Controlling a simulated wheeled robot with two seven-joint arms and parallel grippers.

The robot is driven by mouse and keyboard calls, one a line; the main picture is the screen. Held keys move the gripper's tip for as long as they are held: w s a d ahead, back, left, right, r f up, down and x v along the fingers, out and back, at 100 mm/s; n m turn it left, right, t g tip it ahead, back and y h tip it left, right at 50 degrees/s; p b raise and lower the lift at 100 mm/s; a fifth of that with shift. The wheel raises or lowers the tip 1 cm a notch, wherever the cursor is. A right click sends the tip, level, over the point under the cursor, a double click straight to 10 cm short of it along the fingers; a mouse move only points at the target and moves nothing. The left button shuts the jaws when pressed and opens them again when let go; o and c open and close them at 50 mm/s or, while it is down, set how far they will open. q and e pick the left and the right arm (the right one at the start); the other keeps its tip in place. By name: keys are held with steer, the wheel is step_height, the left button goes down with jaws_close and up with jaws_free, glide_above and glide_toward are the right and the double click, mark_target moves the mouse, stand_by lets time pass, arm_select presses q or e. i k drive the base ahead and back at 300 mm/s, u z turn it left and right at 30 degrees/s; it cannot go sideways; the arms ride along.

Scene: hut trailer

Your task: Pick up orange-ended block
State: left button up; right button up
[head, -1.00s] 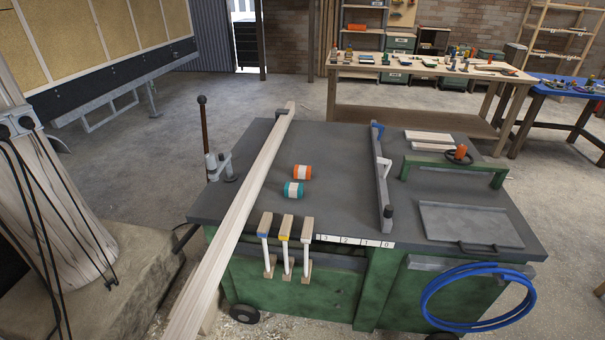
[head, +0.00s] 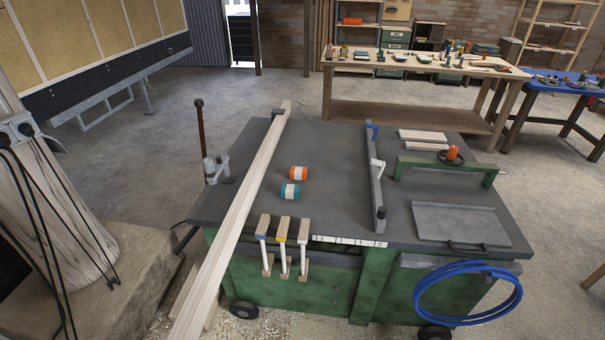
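An orange and white spool-like piece (head: 299,173) lies on the dark top of the green workbench (head: 330,155), left of its middle. A teal and white piece (head: 290,192) of like shape lies just in front of it. Three upright wooden pieces with coloured bands stand at the bench's front edge: a left one (head: 263,228) with blue, a middle one (head: 283,230) with yellow, and a right one (head: 304,231) whose band colour is unclear. I cannot tell for certain which piece is the orange-ended block. Neither of my grippers is in view.
A long pale beam (head: 240,205) slants across the bench's left side. A blue hose (head: 468,322) hangs at the front right. Open floor lies behind the bench.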

mark_target(299, 173)
steer(key=z, duration=1.65)
steer(key=i, duration=1.35)
steer(key=u, duration=1.15)
